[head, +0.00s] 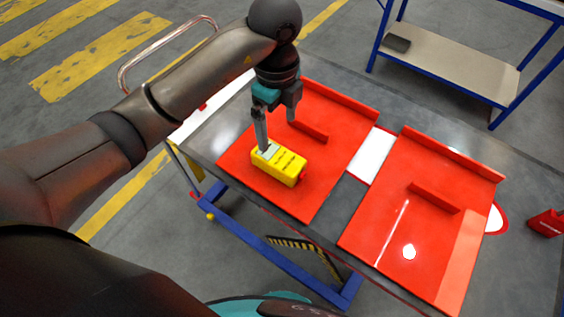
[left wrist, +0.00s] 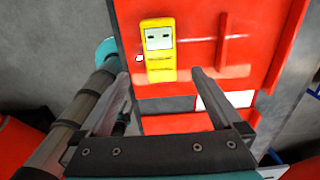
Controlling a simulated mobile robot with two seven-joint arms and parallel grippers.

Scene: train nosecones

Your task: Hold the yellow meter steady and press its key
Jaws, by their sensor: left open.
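The yellow meter (head: 285,169) lies on the left red panel of the table, with its pale display toward the left end. In the left wrist view the meter (left wrist: 160,65) appears upright in the picture, display at the top. A small red part shows at its right end in the head view; I cannot tell which part is the key. My left gripper (head: 277,134) is open and points down at the meter. In the left wrist view its fingertips (left wrist: 160,73) are on either side of the meter's lower end, with gaps. My right gripper is not in view.
The table carries two red panels, the left (head: 320,195) and the right (head: 385,235), with raised red bars. A dark strip (head: 340,199) lies between them. A blue-framed bench (head: 450,66) stands behind, and a red box (head: 546,223) is at the right.

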